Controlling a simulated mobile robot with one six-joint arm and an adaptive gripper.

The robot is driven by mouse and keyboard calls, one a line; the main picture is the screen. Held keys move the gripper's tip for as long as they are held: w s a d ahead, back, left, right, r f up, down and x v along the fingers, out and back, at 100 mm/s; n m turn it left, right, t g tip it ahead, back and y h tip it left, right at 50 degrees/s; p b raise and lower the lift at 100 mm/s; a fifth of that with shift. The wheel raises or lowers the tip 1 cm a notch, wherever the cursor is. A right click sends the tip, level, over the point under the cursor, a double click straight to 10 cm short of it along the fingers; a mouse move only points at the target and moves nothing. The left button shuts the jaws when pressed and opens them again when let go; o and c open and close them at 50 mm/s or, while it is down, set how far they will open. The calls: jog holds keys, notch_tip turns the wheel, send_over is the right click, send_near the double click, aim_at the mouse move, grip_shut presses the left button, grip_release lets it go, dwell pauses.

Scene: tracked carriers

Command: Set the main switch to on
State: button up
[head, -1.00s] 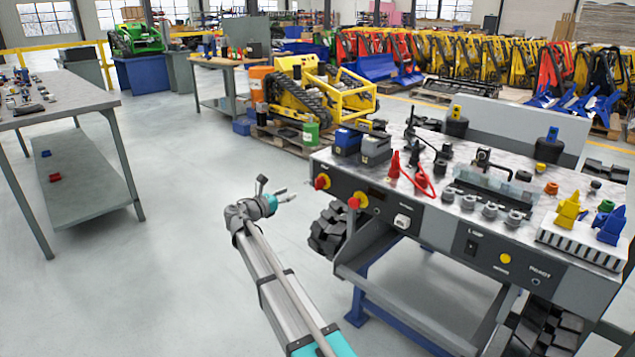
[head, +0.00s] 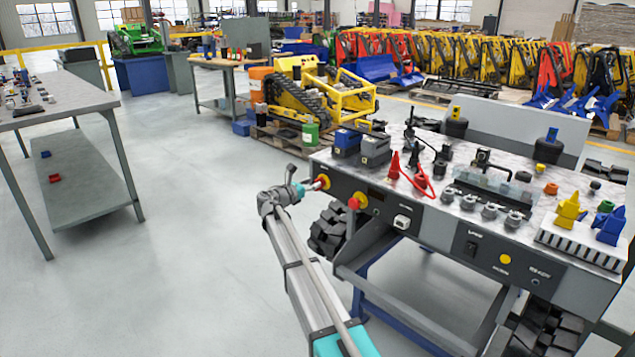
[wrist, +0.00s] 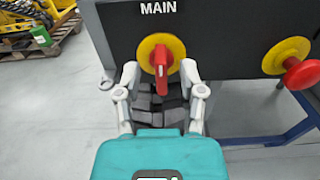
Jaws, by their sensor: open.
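The main switch is a red handle (wrist: 160,67) on a round yellow plate (wrist: 149,43), under the word MAIN on a dark panel. The handle looks about upright in the wrist view; its on or off setting cannot be read. My gripper (wrist: 161,75) is open, one finger on each side of the handle; whether they touch it cannot be told. In the head view my gripper (head: 304,187) is at the left end of the console's front panel, at the switch (head: 320,183).
A red knob on a yellow plate (wrist: 293,62) sits right of the switch. The console (head: 400,205) carries battery-like blocks, red leads and fittings on top. A rubber track (head: 328,232) is below. Open floor lies left, towards a grey table (head: 70,112).

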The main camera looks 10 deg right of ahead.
jog(key=shift+x, duration=1.25)
jog(key=shift+c, duration=0.2)
grip_shut()
